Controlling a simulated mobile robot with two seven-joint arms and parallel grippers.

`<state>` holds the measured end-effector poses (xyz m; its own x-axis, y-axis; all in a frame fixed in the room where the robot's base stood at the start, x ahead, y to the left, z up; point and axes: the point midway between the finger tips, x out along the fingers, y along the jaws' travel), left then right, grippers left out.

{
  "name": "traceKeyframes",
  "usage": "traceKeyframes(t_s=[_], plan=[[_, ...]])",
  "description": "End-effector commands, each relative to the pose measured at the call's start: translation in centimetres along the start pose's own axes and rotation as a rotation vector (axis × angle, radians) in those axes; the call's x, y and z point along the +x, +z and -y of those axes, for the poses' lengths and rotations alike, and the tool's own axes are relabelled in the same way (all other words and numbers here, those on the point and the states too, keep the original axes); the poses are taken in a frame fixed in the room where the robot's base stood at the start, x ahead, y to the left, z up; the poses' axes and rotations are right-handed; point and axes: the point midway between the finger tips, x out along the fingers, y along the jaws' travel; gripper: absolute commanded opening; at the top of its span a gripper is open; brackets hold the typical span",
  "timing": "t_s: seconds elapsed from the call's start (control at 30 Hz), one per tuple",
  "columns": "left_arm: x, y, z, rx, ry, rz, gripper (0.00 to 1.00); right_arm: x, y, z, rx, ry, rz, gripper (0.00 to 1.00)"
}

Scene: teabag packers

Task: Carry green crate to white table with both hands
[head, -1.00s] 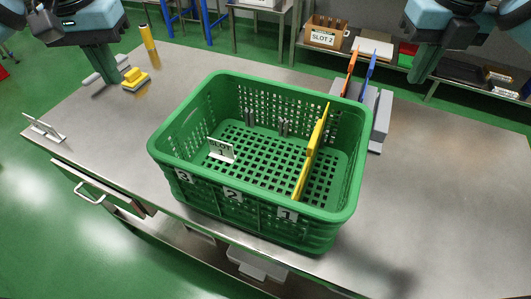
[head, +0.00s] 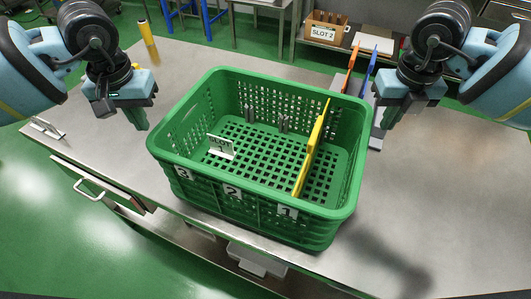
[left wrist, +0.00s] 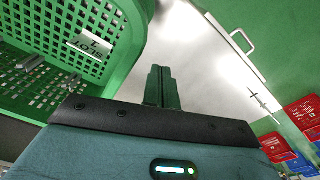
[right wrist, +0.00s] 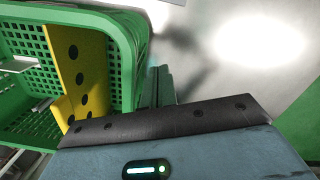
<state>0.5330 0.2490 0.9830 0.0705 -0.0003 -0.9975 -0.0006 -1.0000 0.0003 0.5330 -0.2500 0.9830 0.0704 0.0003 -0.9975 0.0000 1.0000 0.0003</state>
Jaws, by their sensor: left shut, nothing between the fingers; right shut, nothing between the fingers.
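The green crate (head: 240,207) sits on the steel table in the middle of the head view. It holds a yellow divider (head: 311,152) on its right side and a white slot card (head: 221,146). My left gripper (head: 138,122) is shut and empty, outside the crate's left end and apart from it. In the left wrist view its fingers (left wrist: 162,88) point down beside the crate wall (left wrist: 135,35). My right gripper (head: 385,121) is shut and empty, just outside the crate's right end. In the right wrist view its fingers (right wrist: 160,88) are close to the crate (right wrist: 128,50); contact cannot be told. No white table is clearly identifiable.
The steel table (head: 430,200) is bare at the right front. A yellow bottle-like object (head: 147,38) stands at its back left. Orange (head: 350,66) and blue (head: 370,70) upright pieces stand behind the crate. A shelf with a cardboard box (head: 325,30) is at the back.

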Motion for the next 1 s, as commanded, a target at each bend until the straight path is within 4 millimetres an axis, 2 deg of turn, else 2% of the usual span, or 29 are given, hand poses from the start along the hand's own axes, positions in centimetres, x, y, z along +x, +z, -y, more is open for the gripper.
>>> traceKeyframes(t_s=[0.07,0.23,0.67,1.0], plan=[[0.9,0.1,0.1,0.0,-0.001,0.002,0.0,1.0,0.0,0.1,0.001,-0.001,-0.001,0.0],[0.7,0.0,-1.2,0.0,0.0,-0.002,0.0,0.8,0.0,-1.3,-0.001,0.0,0.002,0.0],[0.7,0.0,-1.6,0.0,0.0,-0.001,0.0,0.8,0.0,-1.6,0.0,0.0,0.0,0.0],[0.7,0.0,-2.8,0.002,0.002,-0.002,0.0,0.8,0.0,-2.9,-0.004,0.004,0.0,0.0]])
